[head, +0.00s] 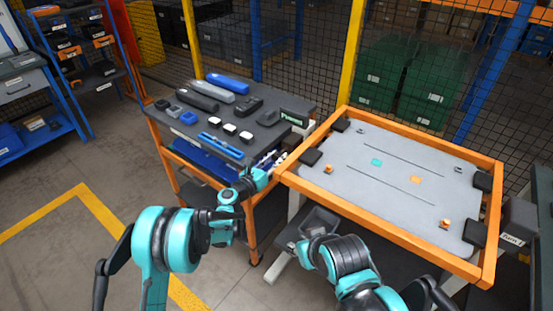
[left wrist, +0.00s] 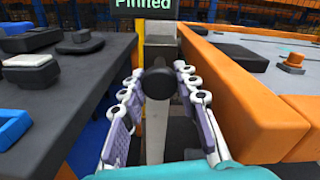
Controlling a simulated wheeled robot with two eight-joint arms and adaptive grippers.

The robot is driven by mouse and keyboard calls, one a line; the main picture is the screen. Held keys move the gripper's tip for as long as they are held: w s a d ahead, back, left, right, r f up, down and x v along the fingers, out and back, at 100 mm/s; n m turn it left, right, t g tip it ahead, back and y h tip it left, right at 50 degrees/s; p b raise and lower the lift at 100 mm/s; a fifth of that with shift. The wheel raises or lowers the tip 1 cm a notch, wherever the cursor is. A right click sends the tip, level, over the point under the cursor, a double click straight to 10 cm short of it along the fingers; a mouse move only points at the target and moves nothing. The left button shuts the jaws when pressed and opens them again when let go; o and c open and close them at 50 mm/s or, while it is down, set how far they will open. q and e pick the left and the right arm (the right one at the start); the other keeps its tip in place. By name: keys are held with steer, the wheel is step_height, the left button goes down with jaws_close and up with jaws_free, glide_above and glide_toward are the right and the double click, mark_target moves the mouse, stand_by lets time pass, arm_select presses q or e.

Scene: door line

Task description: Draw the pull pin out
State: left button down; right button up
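The pull pin's round black knob (left wrist: 158,83) faces me in the left wrist view, in front of a grey upright post (left wrist: 157,128). My left gripper (left wrist: 158,110) is open, with one finger on each side of the knob and a visible gap on both sides. In the head view my left gripper (head: 271,163) reaches into the gap between the dark table and the orange-framed table, and the knob cannot be made out there. A "Pinned" sign (left wrist: 145,5) hangs above the knob; it also shows in the head view (head: 293,119). My right gripper is not in view.
The dark table (head: 232,150), holding several tools and blocks, is close on the left. The orange frame (head: 350,205) of the grey-topped table is close on the right. A wire fence (head: 330,60) stands behind. Open floor (head: 95,250) lies at front left.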

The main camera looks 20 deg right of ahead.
arm_select(q)
steer(key=shift+b+v, duration=0.3)
steer(key=shift+v, duration=1.4)
steer(key=c, duration=1.4)
jaws_free()
steer(key=shift+a, duration=0.1)
steer(key=v, duration=1.2)
steer(key=shift+s, duration=0.1)
